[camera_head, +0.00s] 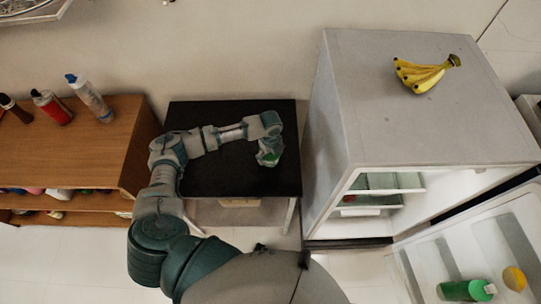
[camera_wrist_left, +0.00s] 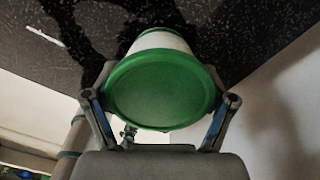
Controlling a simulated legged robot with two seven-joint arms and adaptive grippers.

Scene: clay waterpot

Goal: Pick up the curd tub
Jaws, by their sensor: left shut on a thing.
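The curd tub is a white tub with a green lid (camera_wrist_left: 160,90); it fills the middle of the left wrist view, lid facing the camera. My left gripper (camera_wrist_left: 160,105) has a finger on each side of the tub and is shut on it. In the head view the left gripper (camera_head: 268,147) is over the right part of the black table (camera_head: 215,170), with a bit of the green tub (camera_head: 271,158) showing beneath it. I cannot tell whether the tub touches the table. My right gripper is not in view.
An open fridge (camera_head: 330,150) stands close on the right, with bananas (camera_head: 425,74) on top and a green bottle (camera_head: 466,290) in its door. A wooden shelf (camera_head: 75,150) with several bottles stands on the left. The table's left part is clear.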

